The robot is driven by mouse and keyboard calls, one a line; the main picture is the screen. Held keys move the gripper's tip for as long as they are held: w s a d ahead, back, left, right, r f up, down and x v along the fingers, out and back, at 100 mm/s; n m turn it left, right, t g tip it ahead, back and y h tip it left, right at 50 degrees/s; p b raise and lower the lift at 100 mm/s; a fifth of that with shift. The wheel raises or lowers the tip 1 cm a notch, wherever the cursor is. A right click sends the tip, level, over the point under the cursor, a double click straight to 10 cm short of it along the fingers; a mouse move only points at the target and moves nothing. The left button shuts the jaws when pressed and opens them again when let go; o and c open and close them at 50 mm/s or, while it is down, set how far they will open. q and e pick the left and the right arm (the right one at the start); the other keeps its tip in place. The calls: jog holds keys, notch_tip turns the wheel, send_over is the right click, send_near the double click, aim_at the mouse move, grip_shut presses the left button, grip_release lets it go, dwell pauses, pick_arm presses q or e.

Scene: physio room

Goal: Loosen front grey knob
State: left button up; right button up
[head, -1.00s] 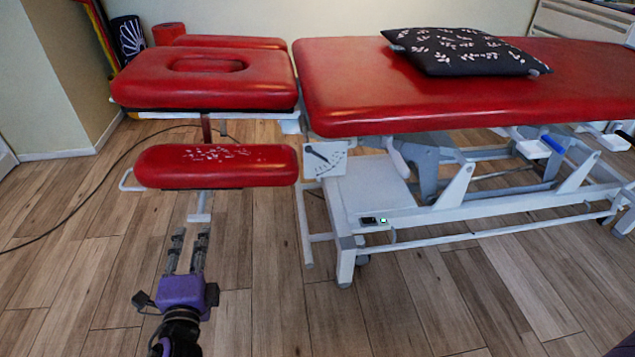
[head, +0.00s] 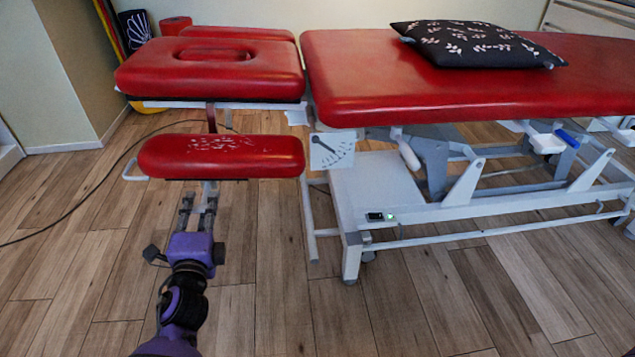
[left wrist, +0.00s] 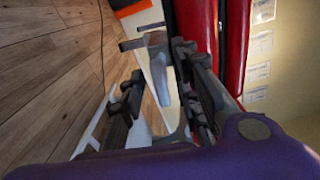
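A grey knob with a lever-like handle (left wrist: 158,62) shows in the left wrist view, beside a pale metal bar. My left gripper (head: 198,203) is just below the front red armrest pad (head: 220,157) of the treatment table. In the left wrist view the two fingers of the left gripper (left wrist: 155,80) are spread apart, with the knob appearing between or just beyond their tips. I cannot tell whether they touch it. In the head view the knob is not clearly seen; a pale post (head: 209,188) shows under the pad. My right gripper is not in view.
The red headrest (head: 210,75) and the main table top (head: 460,85) lie behind. A white angle plate (head: 332,150) and the white frame (head: 352,260) stand right of the gripper. A dark cable (head: 75,205) runs over the wooden floor, which is clear in front.

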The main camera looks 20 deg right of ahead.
pick_arm(q)
grip_shut()
jog(key=shift+n, duration=0.3)
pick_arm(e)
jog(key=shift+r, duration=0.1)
pick_arm(q)
jog(key=n+p, duration=0.1)
jog(key=n, duration=0.1)
jog(key=shift+n, duration=0.4)
jog(key=n+p, duration=0.1)
jog(key=n, duration=0.2)
jog(key=shift+r+n+p, duration=0.1)
jog(key=shift+n+p, duration=0.2)
jog(key=shift+p, duration=0.1)
jog(key=n+p, duration=0.1)
jog(key=n, duration=0.1)
jog(key=shift+n, duration=0.3)
jog(key=n+p, duration=0.1)
jog(key=n, duration=0.2)
jog(key=shift+n, duration=0.3)
jog(key=n+p, duration=0.1)
jog(key=n, duration=0.3)
jog(key=shift+n+p, duration=0.3)
jog(key=shift+p, duration=0.05)
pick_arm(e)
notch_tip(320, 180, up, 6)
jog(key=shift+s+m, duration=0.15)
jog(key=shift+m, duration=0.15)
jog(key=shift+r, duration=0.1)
